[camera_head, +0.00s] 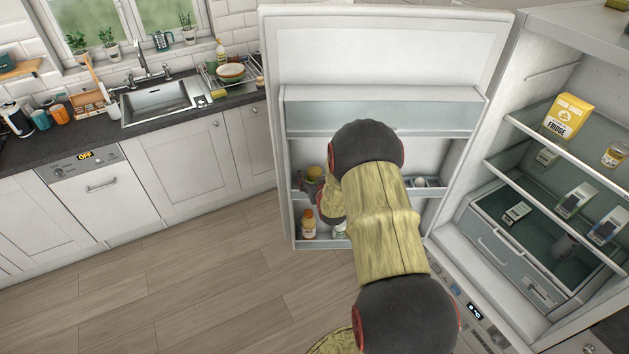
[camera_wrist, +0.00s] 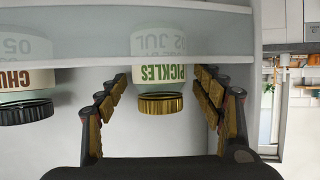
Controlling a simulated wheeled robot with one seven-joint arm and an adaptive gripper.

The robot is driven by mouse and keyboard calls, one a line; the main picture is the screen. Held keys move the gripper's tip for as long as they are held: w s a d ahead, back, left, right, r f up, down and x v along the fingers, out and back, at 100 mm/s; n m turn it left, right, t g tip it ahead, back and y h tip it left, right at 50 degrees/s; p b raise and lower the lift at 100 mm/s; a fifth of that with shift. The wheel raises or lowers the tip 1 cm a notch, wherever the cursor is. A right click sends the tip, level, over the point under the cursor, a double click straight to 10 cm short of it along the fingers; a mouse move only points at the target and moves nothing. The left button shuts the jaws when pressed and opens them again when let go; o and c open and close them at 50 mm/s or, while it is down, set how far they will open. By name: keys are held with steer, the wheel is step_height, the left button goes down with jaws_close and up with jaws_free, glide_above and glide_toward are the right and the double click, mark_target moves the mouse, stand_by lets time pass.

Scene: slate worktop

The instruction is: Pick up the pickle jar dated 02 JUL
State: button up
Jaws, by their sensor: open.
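The pickle jar (camera_wrist: 154,74) hangs upside down in the wrist view, with a gold lid, a green PICKLES label and a partly covered date reading "2 JUL". It stands in a fridge door shelf, and the shelf's translucent front covers its lower part. My gripper (camera_wrist: 161,88) is open, with one finger on each side of the jar's lid and upper body. Gaps show between both fingers and the jar.
A dark-lidded jar (camera_wrist: 25,95) marked "CHU" and "05" stands left of my gripper in the wrist view. The open fridge door (camera_head: 385,48) holds bottles and jars, including an orange bottle (camera_head: 308,224). A yellow box (camera_head: 568,116) stands on an inner shelf.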

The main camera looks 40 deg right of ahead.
steer(key=shift+c, duration=0.9)
steer(key=shift+r, duration=0.1)
steer(key=c, duration=1.4)
